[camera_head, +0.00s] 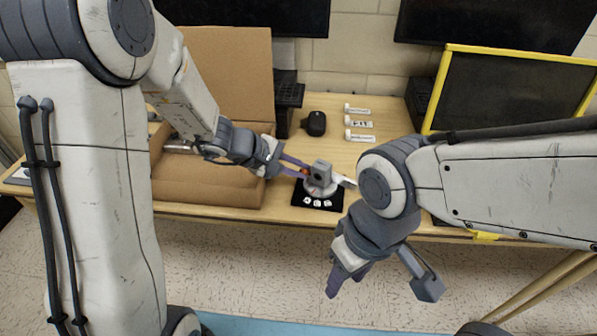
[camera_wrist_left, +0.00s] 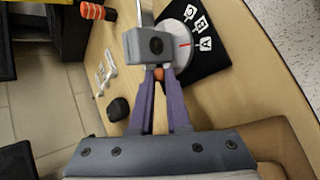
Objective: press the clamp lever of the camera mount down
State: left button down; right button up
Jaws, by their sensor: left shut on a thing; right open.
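The camera mount (camera_head: 321,172) is a grey block with a dark round hole. It sits on a pale round disc (camera_wrist_left: 181,40) with a red line, on a black mat (camera_head: 317,203) marked with white letter tiles. A pale metal bar sticks out from the block's far side in the left wrist view (camera_wrist_left: 147,14); I cannot tell if it is the clamp lever. My left gripper (camera_head: 304,170) is shut on a small orange knob (camera_wrist_left: 158,74) beside the block. My right gripper (camera_head: 380,283) is open and empty, in front of the table edge.
An open cardboard box (camera_head: 225,192) stands left of the mount. A black rounded object (camera_head: 315,123) and several white labelled pieces (camera_head: 358,123) lie behind it. A yellow-framed dark board (camera_head: 507,92) stands at the right. The table's front edge is just before the mat.

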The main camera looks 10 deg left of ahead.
pick_arm(q)
jog(key=c, duration=0.9)
grip_release()
jog(key=p+v, duration=0.2)
jog(key=v, duration=0.8)
jog(key=shift+s+a+r, duration=0.1)
jog(key=shift+a+r, duration=0.05)
jog(key=shift+r, duration=0.05)
